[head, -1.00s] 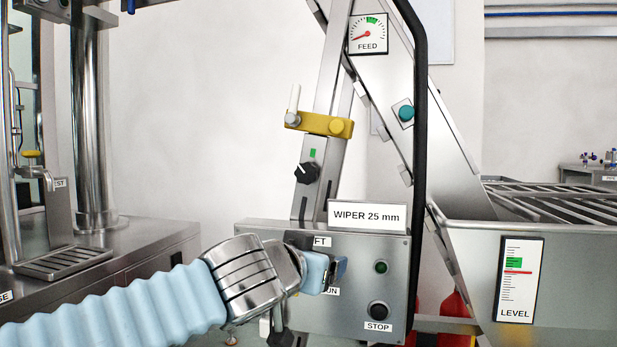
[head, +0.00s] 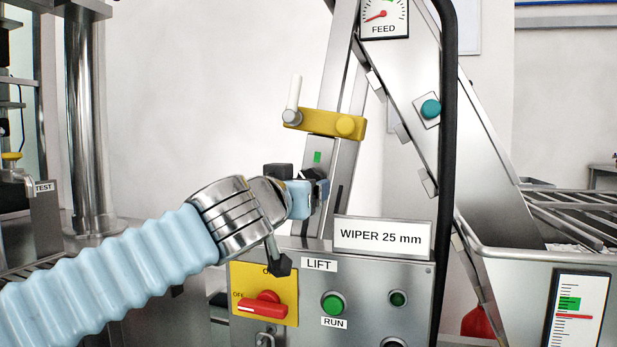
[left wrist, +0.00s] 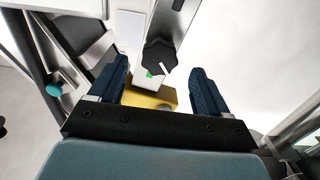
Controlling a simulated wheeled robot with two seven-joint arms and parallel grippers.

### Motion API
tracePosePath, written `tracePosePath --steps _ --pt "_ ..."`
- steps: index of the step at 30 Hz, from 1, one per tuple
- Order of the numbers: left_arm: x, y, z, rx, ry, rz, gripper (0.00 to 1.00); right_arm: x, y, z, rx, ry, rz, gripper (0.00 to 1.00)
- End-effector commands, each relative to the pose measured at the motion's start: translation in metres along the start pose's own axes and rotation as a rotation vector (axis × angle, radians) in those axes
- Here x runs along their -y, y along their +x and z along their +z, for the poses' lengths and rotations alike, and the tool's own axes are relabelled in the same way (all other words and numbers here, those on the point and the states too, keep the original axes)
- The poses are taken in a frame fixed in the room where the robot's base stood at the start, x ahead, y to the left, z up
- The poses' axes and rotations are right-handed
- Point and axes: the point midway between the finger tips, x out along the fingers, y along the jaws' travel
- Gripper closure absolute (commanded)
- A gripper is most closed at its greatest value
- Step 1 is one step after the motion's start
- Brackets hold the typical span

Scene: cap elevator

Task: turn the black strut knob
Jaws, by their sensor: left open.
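The black strut knob (left wrist: 158,57), with a white pointer line, sits on the metal strut beside a small green mark. In the left wrist view it lies between the lines of my two dark blue fingers, a little beyond their tips. My left gripper (left wrist: 160,76) is open and empty, with a finger to either side and a gap to the knob. In the head view my left gripper (head: 312,193) is at the strut and hides most of the knob. My right gripper is in neither view.
A yellow clamp (head: 324,122) with a white handle crosses the strut just above. Below are the WIPER 25 mm sign (head: 382,238), the red switch (head: 263,306) and the green RUN button (head: 333,304). A black rail (head: 448,150) runs at the right.

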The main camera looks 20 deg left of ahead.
Motion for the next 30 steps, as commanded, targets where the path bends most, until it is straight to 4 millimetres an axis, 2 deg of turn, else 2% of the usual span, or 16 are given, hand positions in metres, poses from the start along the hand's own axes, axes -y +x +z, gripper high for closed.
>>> tracePosePath --steps 3,9,20,30 --pt "-0.001 0.025 -0.003 0.002 0.003 -0.001 0.23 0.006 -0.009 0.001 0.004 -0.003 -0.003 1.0" --pt "0.0 0.051 -0.001 0.002 0.001 -0.001 0.23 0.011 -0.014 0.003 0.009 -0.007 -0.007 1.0" --pt "0.0 0.056 0.0 0.0 0.0 0.0 0.23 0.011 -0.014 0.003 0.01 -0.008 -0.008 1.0" --pt "0.0 0.056 0.0 0.0 0.0 0.0 0.73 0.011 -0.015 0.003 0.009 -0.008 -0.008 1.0"
